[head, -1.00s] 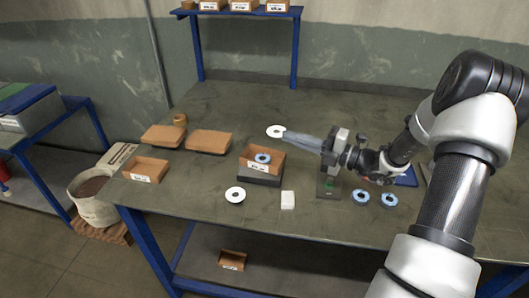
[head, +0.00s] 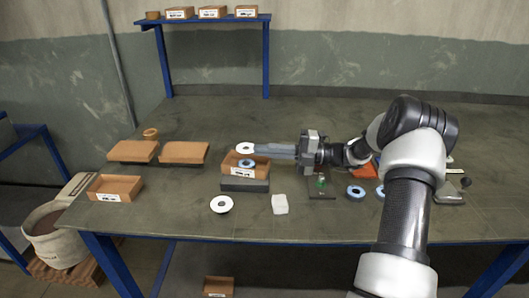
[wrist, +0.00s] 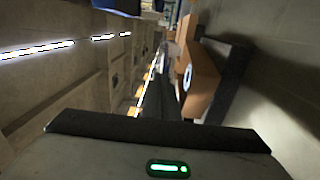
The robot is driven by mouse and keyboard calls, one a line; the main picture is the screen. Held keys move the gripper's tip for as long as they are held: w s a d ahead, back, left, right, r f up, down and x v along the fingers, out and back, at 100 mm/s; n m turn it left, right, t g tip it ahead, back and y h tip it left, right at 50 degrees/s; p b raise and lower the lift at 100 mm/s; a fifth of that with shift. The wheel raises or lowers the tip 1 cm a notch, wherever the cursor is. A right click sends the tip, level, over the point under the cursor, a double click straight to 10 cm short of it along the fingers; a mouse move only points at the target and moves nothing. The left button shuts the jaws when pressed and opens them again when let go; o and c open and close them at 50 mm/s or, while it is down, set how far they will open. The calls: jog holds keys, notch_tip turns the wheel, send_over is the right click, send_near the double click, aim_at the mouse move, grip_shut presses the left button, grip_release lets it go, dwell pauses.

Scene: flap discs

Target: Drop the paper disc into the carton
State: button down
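A white disc with a dark centre hole (head: 245,148) is at the tips of my gripper's long grey fingers (head: 262,149). The fingers look shut on its edge. The disc is in the air above the back part of an open cardboard carton (head: 233,169), which stands on a dark block (head: 244,185). A blue-rimmed disc (head: 247,163) is inside this carton. In the wrist view the carton (wrist: 203,85) is right of the fingers (wrist: 158,95), and the blue-rimmed disc (wrist: 187,76) shows in it. The held disc is unclear there.
Another white disc with a black centre (head: 221,204) and a white block (head: 280,204) lie in front. An open carton (head: 115,188) and two flat brown boxes (head: 183,152) stand left. A blue disc (head: 355,192) lies right. A raised shelf (head: 215,19) holds several boxes.

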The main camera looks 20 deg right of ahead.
jog(key=shift+f+b, duration=0.55)
jog(key=shift+f, duration=0.2)
jog(key=shift+f, duration=0.15)
jog(key=c, duration=2)
grip_release()
jog(key=shift+s+f, duration=0.1)
jog(key=shift+f, duration=0.15)
notch_tip(320, 180, up, 7)
jog(key=p, duration=0.8)
jog(key=shift+r, duration=0.2)
